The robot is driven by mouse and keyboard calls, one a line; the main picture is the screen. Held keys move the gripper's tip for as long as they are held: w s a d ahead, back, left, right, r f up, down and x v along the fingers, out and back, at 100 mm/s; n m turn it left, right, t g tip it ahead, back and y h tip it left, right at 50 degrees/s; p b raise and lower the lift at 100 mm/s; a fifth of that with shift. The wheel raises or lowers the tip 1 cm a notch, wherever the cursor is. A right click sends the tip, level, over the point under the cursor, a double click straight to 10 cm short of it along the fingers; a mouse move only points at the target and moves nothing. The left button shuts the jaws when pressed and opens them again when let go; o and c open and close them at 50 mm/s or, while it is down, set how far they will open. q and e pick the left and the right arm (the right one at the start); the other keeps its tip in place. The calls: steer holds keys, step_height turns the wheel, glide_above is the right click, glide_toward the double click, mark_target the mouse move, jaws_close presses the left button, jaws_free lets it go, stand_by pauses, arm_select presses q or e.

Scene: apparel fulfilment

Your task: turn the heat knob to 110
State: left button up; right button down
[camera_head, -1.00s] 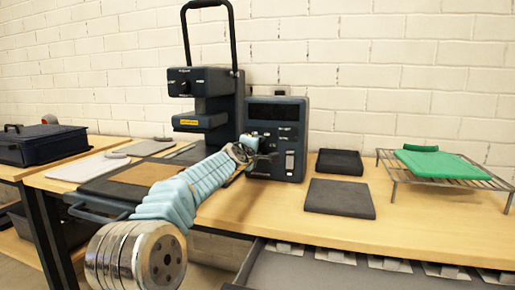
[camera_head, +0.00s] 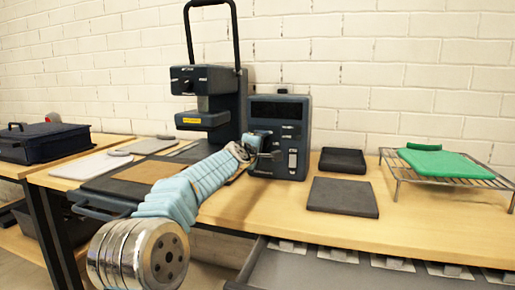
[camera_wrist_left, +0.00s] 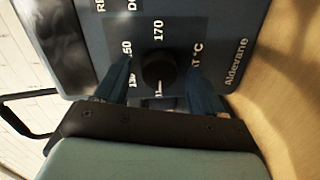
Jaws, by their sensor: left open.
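The heat knob (camera_wrist_left: 157,68) is a dark round knob on the face of a dark blue control box (camera_head: 293,110). In the left wrist view it sits between the two blue fingers of my left gripper (camera_head: 264,143), which are open with one on each side. I cannot tell whether either finger touches it. Printed numbers around the knob include 170 and 150; another is partly covered by a finger. A pale mark shows at the knob's lower edge, but the exact setting is unclear. In the head view the gripper hides the knob. My right gripper is not in view.
A heat press (camera_head: 207,90) with a tall handle stands left of the box. Two dark pads (camera_head: 342,197) lie to its right, then a wire rack (camera_head: 398,182) holding a green item (camera_head: 436,163). An open drawer (camera_head: 310,268) juts out below the table front.

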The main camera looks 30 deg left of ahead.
arm_select(q)
steer(key=f+p+v, duration=0.1)
steer(key=p+v, duration=0.2)
steer(key=v, duration=1)
steer(key=shift+s+r, duration=0.35)
steer(key=shift+r, duration=0.1)
steer(key=shift+d, duration=0.15)
